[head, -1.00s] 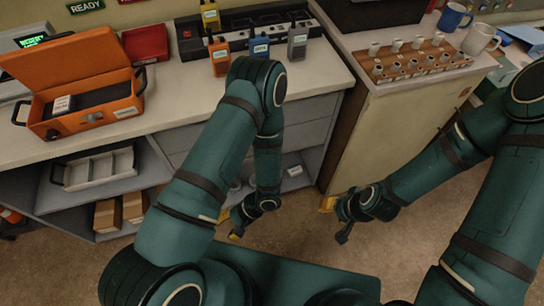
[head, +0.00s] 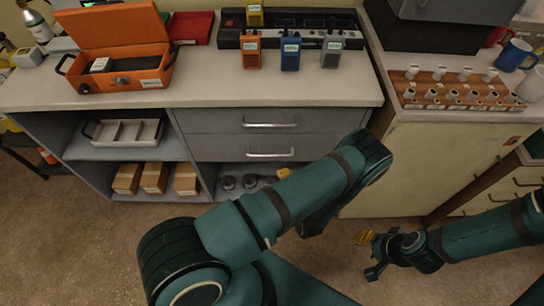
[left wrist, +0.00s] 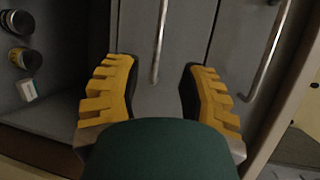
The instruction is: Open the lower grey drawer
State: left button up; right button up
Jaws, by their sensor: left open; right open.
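The lower grey drawer (head: 222,148) is below the upper grey drawer (head: 205,120) under the counter; both look shut. Its bar handle (head: 270,154) also shows in the left wrist view (left wrist: 160,40), in line with the gap between my left fingers. My left gripper (left wrist: 160,95) is open and empty, facing the drawer front. I cannot tell how far the fingers are from the handle. In the head view my left arm mostly hides it; a yellow finger part (head: 284,173) shows just below the lower drawer. My right gripper (head: 368,256) is open and empty, low over the floor.
Below the drawers is an open shelf with round dark items (head: 228,182). A cream cabinet (head: 430,165) stands right of the drawers. The counter holds an orange case (head: 118,50), several radios and a rack of small cylinders (head: 460,90). The floor in front is clear.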

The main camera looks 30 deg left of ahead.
aim_at(269, 156)
pick_arm(q)
jog(key=b+x, duration=0.2)
jog(key=x, duration=1)
jog(key=shift+w+a, duration=0.1)
jog(key=shift+a, duration=0.2)
grip_shut()
